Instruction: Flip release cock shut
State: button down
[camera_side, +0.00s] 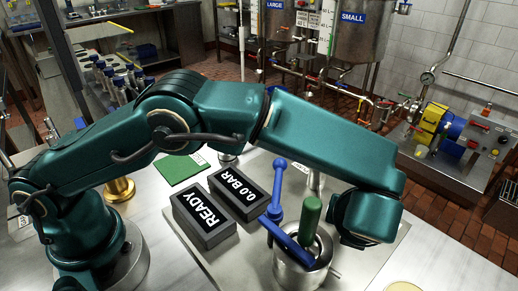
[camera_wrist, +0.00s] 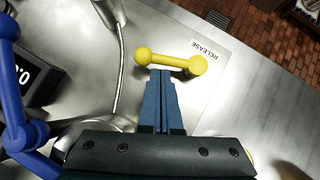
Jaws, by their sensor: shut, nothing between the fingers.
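The release cock's yellow handle (camera_wrist: 172,61), a bar with a round knob at each end, lies across the upper middle of the wrist view. A RELEASE label (camera_wrist: 205,50) is on the plate beside its right end. My gripper (camera_wrist: 162,76) is shut and empty, its fingertips close to the handle's near side, by the left knob; I cannot tell whether they touch. In the side view my forearm and wrist hide the yellow handle and the fingers.
Two boxes read READY (camera_side: 203,214) and 0.0 BAR (camera_side: 240,190). Right of the label the metal surface is clear.

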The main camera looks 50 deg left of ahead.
jog(key=shift+w+a, duration=0.45)
dwell(0.7)
jog(key=shift+w+a, duration=0.5)
jog(key=shift+a, duration=0.1)
jog(key=shift+w+a+m+h, duration=0.25)
jog(key=shift+w+m+h, duration=0.15)
jog(key=shift+w+m, duration=0.25)
jog(key=shift+w+a+f, duration=0.1)
jog(key=shift+w+a, duration=0.05)
jog(key=shift+w, duration=0.3)
